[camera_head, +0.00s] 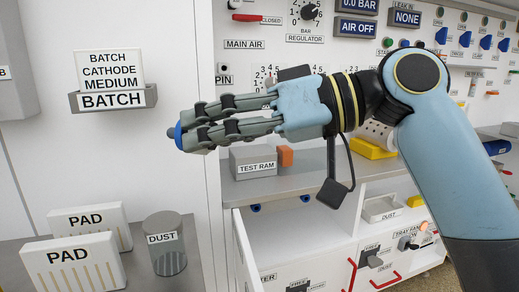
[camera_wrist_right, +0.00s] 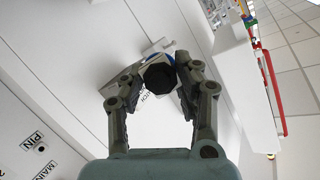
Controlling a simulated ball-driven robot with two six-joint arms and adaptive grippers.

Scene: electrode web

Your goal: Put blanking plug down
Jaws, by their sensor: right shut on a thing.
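My right gripper (camera_head: 185,133) reaches in from the right in the head view, pointing left in mid-air in front of the white panels. Its fingers are shut on the blanking plug, whose blue end (camera_head: 178,135) shows at the fingertips. In the right wrist view the fingertips (camera_wrist_right: 160,88) close around a dark, rounded part of the plug (camera_wrist_right: 159,77), with some blue behind it. Most of the plug is hidden by the fingers in the head view. My left gripper is not in view.
A BATCH holder (camera_head: 112,101) with a card is on the left wall. Two PAD boxes (camera_head: 72,264) and a DUST jar (camera_head: 165,246) stand on the lower left surface. A TEST RAM block (camera_head: 253,160) sits on the grey shelf, above an open drawer (camera_head: 300,240).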

